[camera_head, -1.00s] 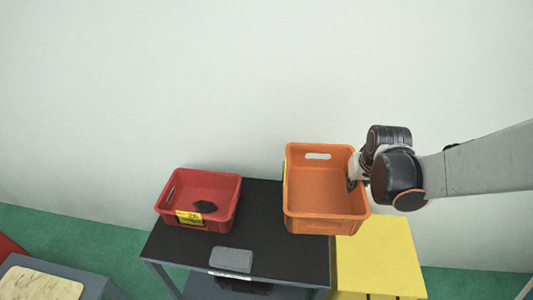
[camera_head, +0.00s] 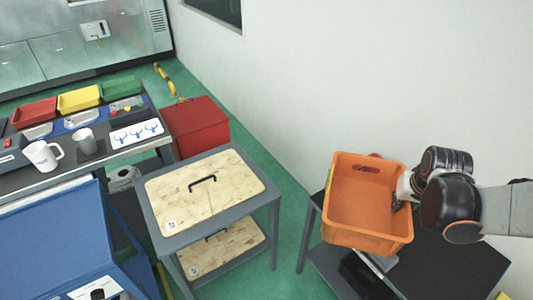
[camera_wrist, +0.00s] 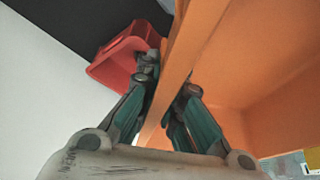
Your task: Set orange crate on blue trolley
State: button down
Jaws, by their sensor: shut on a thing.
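The orange crate (camera_head: 365,205) is empty and held in the air in front of the black-topped table (camera_head: 460,265), partly covering it. My gripper (camera_head: 402,190) is shut on the crate's right wall. In the wrist view the fingers of my gripper (camera_wrist: 168,115) straddle the wall of the orange crate (camera_wrist: 265,60), one on each side.
A grey cart (camera_head: 152,210) with wooden boards stands between the trolley and the crate. Behind are a red box (camera_head: 195,125) and a workbench with mugs (camera_head: 42,154) and coloured trays (camera_head: 79,99). Green floor shows between the furniture.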

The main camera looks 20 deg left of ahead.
aim_at(27, 255)
jog(key=j+u, duration=0.3)
jog(key=j, duration=0.2)
jog(key=i+j+u, duration=0.1)
jog(key=j+u, duration=0.2)
jog(key=j, duration=0.2)
jog(key=i+j+u, duration=0.1)
jog(key=j+u, duration=0.15)
jog(key=j, duration=0.25)
jog(key=i+j+u, duration=0.15)
jog(key=j+u, duration=0.15)
jog(key=j, duration=0.15)
jog(key=i+j, duration=0.1)
jog(key=j, duration=0.2)
jog(key=i+j, duration=0.1)
jog(key=j, duration=0.15)
jog(key=i+j, duration=0.1)
jog(key=j, duration=0.2)
